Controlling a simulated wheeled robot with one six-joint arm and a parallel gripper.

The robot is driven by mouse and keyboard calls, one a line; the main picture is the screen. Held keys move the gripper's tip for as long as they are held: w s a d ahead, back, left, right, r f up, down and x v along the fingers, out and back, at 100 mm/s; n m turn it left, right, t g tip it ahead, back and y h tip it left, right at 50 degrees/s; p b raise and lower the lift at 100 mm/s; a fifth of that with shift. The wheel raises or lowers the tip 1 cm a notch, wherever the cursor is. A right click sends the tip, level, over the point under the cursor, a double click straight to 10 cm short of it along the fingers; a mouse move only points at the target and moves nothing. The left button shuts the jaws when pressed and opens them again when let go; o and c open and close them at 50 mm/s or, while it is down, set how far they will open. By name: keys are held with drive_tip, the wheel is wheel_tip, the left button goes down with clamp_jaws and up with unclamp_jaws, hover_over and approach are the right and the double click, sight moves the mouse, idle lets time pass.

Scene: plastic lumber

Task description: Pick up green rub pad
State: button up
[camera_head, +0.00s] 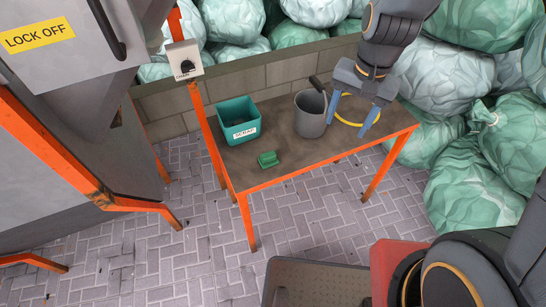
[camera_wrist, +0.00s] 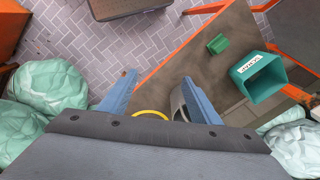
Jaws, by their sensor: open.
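The green rub pad (camera_head: 267,160) is a small green block lying on the brown table top (camera_head: 290,160), near its front left edge. It also shows in the wrist view (camera_wrist: 218,44), to the upper right. My gripper (camera_head: 351,117) is open and empty, its blue fingers pointing down over the right part of the table. In the wrist view my fingers (camera_wrist: 157,98) are spread apart, away from the pad. The pad is clear of my gripper.
A teal bin (camera_head: 238,121) with a label stands behind and left of the pad. A grey bucket (camera_head: 310,115) with a dark handle stands between the pad and my gripper. A yellow ring (camera_head: 345,122) lies by my fingers. The table's front is clear.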

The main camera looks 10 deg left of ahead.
drive_tip(key=w+a+f+m+g, duration=0.1)
drive_tip(key=w+a+f+m, duration=0.1)
drive_tip(key=a+f, duration=0.3)
drive_tip(key=w+a+f+m, duration=0.2)
drive_tip(key=a+f+m, duration=0.1)
drive_tip(key=a, duration=0.4)
drive_tip(key=m, duration=0.3)
hover_over(268, 154)
drive_tip(key=d, duration=0.2)
drive_tip(key=shift+g+y, duration=0.3)
drive_tip(key=f, duration=0.5)
drive_tip(key=shift+w+a+f, duration=0.2)
drive_tip(key=shift+w+f, duration=0.05)
drive_tip(key=shift+w, duration=0.15)
drive_tip(key=shift+a+f, duration=0.15)
drive_tip(key=shift+f, duration=0.15)
drive_tip(key=shift+s+a+f+p, duration=0.2)
drive_tip(key=shift+f+p, duration=0.2)
drive_tip(key=shift+f, duration=0.8)
drive_tip(key=shift+s+a+f+p, duration=0.2)
drive_tip(key=shift+f+p, duration=0.25)
drive_tip(key=shift+f, duration=0.75)
drive_tip(key=shift+s+a+f+p, duration=0.15)
drive_tip(key=shift+f+p, duration=0.25)
drive_tip(key=shift+f, duration=0.8)
drive_tip(key=c, duration=1.1)
